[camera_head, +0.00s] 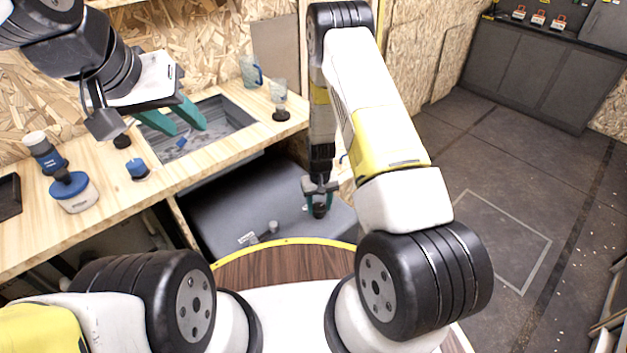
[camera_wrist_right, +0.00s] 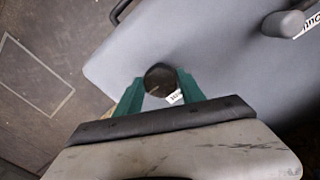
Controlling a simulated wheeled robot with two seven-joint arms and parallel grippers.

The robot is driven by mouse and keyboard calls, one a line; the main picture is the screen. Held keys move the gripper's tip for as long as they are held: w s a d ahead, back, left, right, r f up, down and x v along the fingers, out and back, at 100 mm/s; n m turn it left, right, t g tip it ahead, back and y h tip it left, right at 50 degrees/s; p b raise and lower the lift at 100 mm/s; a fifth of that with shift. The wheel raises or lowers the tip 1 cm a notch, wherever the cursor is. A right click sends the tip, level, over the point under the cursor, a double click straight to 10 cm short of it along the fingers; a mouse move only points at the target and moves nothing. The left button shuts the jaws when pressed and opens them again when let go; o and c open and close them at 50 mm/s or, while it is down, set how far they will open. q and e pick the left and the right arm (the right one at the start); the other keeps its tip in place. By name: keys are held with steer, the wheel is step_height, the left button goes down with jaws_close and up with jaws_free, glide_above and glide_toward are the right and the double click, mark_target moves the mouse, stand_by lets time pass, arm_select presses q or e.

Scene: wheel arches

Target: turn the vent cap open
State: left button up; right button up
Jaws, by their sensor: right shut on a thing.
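The vent cap (camera_head: 319,210) is a dark round knob on the top of a grey tank (camera_head: 235,205) under the counter. My right gripper (camera_head: 320,203) reaches down to it, with one teal finger on each side. In the right wrist view the cap (camera_wrist_right: 160,77) sits between the fingertips of the right gripper (camera_wrist_right: 160,90), which is shut on it. A small white label shows beside the cap. The cap's lower part is hidden in the head view. My left gripper (camera_head: 188,127) is open and empty above the sink, its two teal fingers apart.
The wooden counter (camera_head: 215,148) edge is above the tank. On it are a blue-and-white container (camera_head: 75,193), a blue-capped item (camera_head: 137,170) and clear cups (camera_head: 279,92). The floor at the right is open.

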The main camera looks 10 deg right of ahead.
mark_target(319, 207)
steer(key=o, duration=1.4)
steer(key=shift+c, duration=0.2)
steer(key=shift+r, duration=3.95)
